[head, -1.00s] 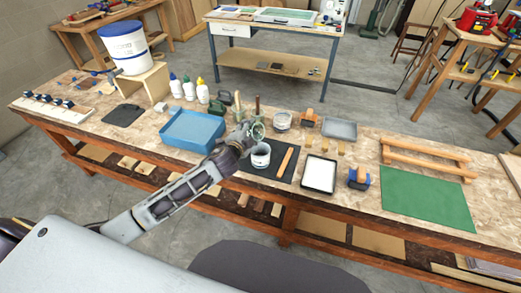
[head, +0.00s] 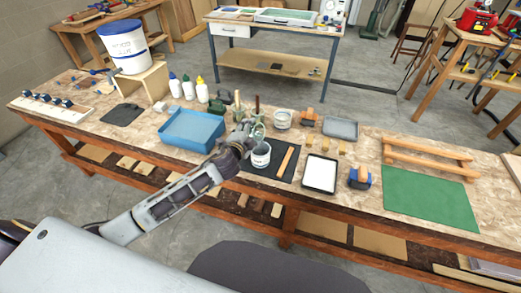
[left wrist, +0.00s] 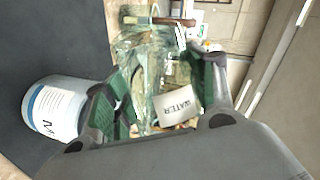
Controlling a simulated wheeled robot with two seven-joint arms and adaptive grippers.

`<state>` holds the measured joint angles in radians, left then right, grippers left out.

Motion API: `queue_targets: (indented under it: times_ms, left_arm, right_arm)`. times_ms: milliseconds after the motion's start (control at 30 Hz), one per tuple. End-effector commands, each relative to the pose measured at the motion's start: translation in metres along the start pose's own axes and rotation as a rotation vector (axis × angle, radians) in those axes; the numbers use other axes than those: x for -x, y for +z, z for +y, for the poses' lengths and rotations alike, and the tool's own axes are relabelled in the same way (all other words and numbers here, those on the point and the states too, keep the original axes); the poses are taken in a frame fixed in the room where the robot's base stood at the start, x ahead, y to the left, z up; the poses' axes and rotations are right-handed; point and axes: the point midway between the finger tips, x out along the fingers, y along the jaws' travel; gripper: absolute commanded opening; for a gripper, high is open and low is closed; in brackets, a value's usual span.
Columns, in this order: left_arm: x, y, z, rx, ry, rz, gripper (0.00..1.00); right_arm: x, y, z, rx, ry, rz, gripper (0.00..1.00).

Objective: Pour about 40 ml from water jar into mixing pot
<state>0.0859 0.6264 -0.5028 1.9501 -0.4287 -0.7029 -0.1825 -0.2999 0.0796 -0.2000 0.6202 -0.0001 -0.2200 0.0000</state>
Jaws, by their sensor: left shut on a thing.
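The clear, greenish water jar (left wrist: 150,75) is held between the green-padded fingers of my left gripper (left wrist: 165,90); its white WATER label faces the wrist camera. In the head view my left gripper (head: 243,136) is shut on the water jar (head: 258,131), just behind and above the mixing pot. The mixing pot (head: 261,157) is a white, labelled tub standing upright on a dark mat. It also shows at the left of the left wrist view (left wrist: 58,108), apart from the jar. I cannot make out any water stream or the water level. My right gripper is out of view.
A wooden stick (head: 286,161) lies on the dark mat (head: 268,172) right of the pot. A blue tray (head: 192,128) is to the left and a white tray (head: 320,174) to the right. Another tub (head: 282,119) and bottles (head: 188,87) stand further back.

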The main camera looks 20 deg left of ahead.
Motion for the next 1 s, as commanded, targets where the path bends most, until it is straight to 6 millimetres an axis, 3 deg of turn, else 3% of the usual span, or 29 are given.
queue_targets:
  times_ms: [567,1000]
  left_arm:
    - [-0.006,0.006,-0.003,-0.027,-0.013,-0.003,0.24]
    - [-0.01,0.011,-0.004,-0.068,-0.029,-0.01,0.24]
  right_arm:
    - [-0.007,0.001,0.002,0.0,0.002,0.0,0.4]
    - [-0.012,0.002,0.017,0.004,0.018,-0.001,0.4]
